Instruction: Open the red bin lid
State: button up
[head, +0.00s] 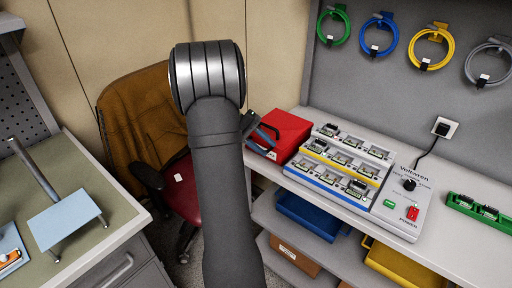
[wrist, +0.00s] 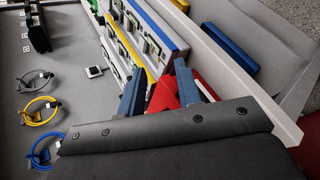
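The red bin (head: 287,132) stands on the left end of the white bench in the head view, its lid looking shut. In the wrist view parts of the red bin (wrist: 163,96) show between and beside my fingers; the dark wrist cover hides the rest. My gripper (head: 262,136) is at the bin's left side, partly hidden behind my arm in the head view. In the wrist view my gripper's blue fingers (wrist: 160,90) are spread apart with red between them. I cannot tell whether they touch the bin.
A stepped rack of circuit boards (head: 345,163) with a tester stands close right of the bin. Blue (head: 305,215) and yellow (head: 405,265) bins sit on the shelf below. An office chair (head: 150,125) stands left of my arm. Coiled cables (head: 380,35) hang on the back panel.

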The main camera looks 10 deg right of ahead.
jog(key=w+a+f+n+t+h, duration=0.1)
jog(key=w+a+n+t+h, duration=0.15)
jog(key=a, duration=0.65)
jog(key=w+a+f+n+t+h, duration=0.15)
jog(key=a+h, duration=0.25)
jog(key=a, duration=0.6)
jog(key=shift+m+t, duration=0.3)
jog(key=shift+m, duration=0.1)
jog(key=d, duration=0.5)
jog(key=d+f, duration=0.1)
jog(key=d, duration=0.5)
jog(key=d+f, duration=0.1)
jog(key=d, duration=0.5)
jog(key=shift+w+d+f, duration=0.15)
jog(key=shift+w, duration=0.1)
grip_shut()
